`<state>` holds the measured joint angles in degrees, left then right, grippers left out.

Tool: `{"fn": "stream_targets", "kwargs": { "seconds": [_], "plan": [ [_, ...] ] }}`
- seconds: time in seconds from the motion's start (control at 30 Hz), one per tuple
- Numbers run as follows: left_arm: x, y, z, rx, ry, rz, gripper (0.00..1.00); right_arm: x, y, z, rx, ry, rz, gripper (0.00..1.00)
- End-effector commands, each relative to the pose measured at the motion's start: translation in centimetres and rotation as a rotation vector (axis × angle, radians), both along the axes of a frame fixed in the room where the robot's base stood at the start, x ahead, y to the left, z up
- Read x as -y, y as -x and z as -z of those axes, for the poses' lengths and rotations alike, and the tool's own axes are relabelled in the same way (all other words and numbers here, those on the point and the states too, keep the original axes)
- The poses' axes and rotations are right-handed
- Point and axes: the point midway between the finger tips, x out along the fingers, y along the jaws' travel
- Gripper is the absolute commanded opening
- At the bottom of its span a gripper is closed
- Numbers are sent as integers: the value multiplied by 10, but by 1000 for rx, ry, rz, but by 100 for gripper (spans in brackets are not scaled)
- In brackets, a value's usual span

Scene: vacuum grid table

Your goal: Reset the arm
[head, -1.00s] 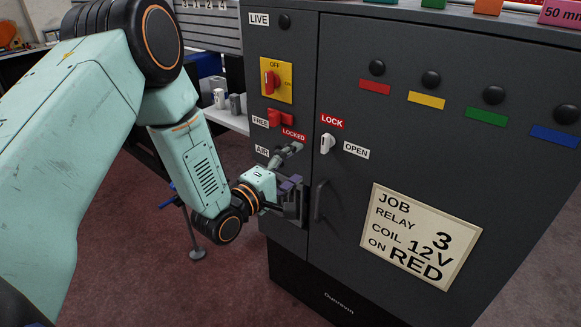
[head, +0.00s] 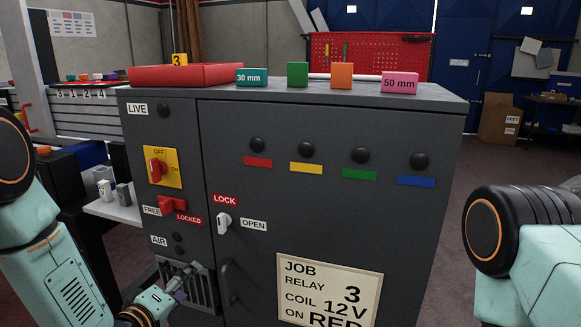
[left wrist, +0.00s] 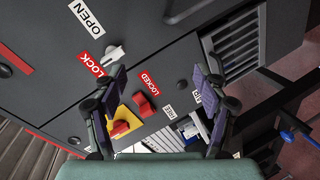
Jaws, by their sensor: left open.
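My left arm enters at the lower left of the head view, its gripper (head: 188,275) low in front of the cabinet's vent grille. In the left wrist view the left gripper (left wrist: 158,74) is open, its two dark fingers apart with nothing between them. Beyond the fingers that view shows the cabinet's front with the yellow switch plate (left wrist: 122,122) and the white lock handle (left wrist: 116,53). A teal link of my right arm shows at the right edge of the head view. My right gripper is out of view.
The dark grey cabinet (head: 320,225) stands close in front, with a door handle (head: 228,285) and a job card (head: 330,292). On its top are a red tray (head: 185,76) and several coloured blocks. Open floor lies to the right, with a cardboard box (head: 497,118) farther back.

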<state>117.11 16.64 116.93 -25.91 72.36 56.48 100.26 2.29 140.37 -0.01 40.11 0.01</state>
Motion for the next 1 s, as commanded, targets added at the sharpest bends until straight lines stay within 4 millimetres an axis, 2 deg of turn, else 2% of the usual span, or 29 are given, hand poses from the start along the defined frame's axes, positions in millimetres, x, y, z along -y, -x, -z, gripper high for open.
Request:
{"fn": "stream_targets", "kwargs": {
  "seconds": [0.03,0.17,0.2,0.27,0.3,0.37,0.4,0.5,0.6,0.7,0.8,1.0],
  "plan": [
    [1,14,19,-63,-92,15,72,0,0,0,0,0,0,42],
    [3,63,74,-254,-349,99,72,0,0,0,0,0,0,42],
    [4,84,92,-324,-423,140,72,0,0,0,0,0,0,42],
    [6,116,115,-422,-522,207,72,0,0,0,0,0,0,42],
    [6,139,129,-487,-581,257,72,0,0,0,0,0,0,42],
    [7,174,147,-582,-654,336,72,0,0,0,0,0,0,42],
    [8,198,157,-643,-695,390,72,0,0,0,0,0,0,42],
    [8,260,176,-792,-772,525,72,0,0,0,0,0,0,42],
    [8,315,185,-919,-808,629,72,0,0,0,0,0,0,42],
    [8,356,189,-1014,-809,677,72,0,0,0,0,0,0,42],
    [9,379,192,-1057,-811,713,72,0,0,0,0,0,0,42],
    [10,386,195,-1068,-811,725,72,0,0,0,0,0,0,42]
  ]
}}
